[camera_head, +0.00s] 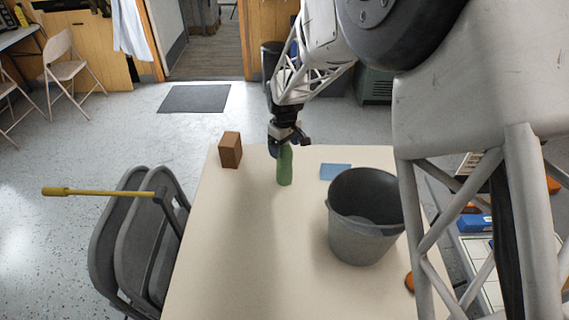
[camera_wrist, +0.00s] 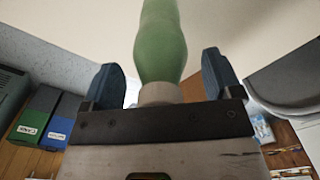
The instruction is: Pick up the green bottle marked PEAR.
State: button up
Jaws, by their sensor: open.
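A green bottle (camera_head: 285,170) stands on the pale table towards its far edge. My gripper (camera_head: 287,143) is at the bottle's upper end in the head view and hides its top. In the wrist view the green bottle (camera_wrist: 161,40) runs up the middle of the picture, with a pale cap or neck end close to the palm. The two dark blue fingers of my gripper (camera_wrist: 160,66) stand apart on either side of it, with visible gaps. No lettering on the bottle is readable in either view.
A brown block (camera_head: 230,150) stands left of the bottle. A flat blue block (camera_head: 335,171) lies to its right. A large grey bucket (camera_head: 350,230) stands further right and nearer. An orange item (camera_head: 409,282) is partly hidden beside it. The table's left front (camera_head: 225,265) is clear.

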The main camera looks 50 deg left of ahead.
dwell(0.4)
jog(key=c, duration=1.2)
jog(key=shift+r, duration=0.15)
jog(key=shift+r, duration=1.45)
jog(key=shift+s+d+r, duration=0.1)
jog(key=shift+d+r, duration=0.05)
jog(key=shift+r, duration=0.1)
jog(key=s+d+r, duration=0.1)
jog(key=s+d, duration=0.7)
jog(key=d, duration=0.5)
jog(key=shift+s+r, duration=0.2)
jog(key=shift+s, duration=0.1)
